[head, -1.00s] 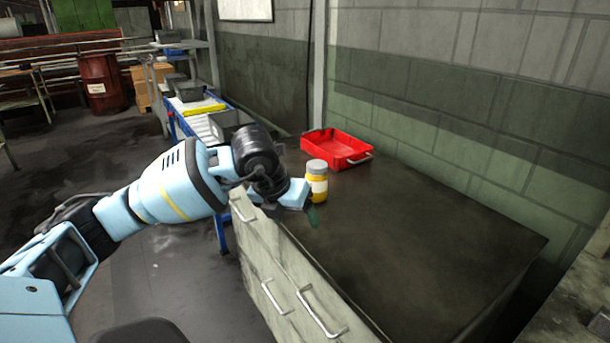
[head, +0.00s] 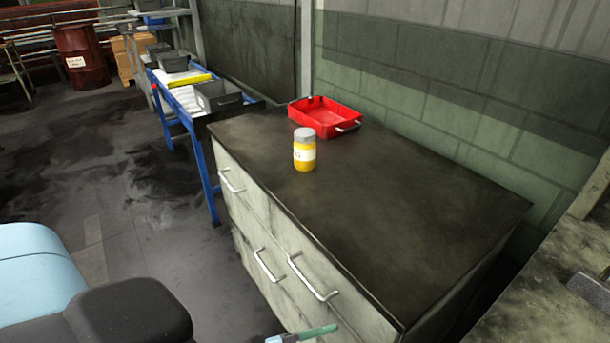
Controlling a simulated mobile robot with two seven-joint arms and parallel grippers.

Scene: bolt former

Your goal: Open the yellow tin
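The yellow tin (head: 304,155) stands upright on the dark top of the cabinet, near its left edge. It has a pale label and a grey lid (head: 304,134), which sits on it. No gripper is at the tin. A thin teal tip with a light blue piece (head: 303,334) shows at the bottom edge, in front of the drawers. It looks like a finger of my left gripper, but the rest is cut off, so I cannot tell if it is open. My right gripper is not in view.
A red tray (head: 325,118) sits behind the tin near the wall. The cabinet top (head: 400,210) is otherwise clear. Drawer handles (head: 312,279) stick out in front. A blue-framed table (head: 205,160) with grey bins stands at the left.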

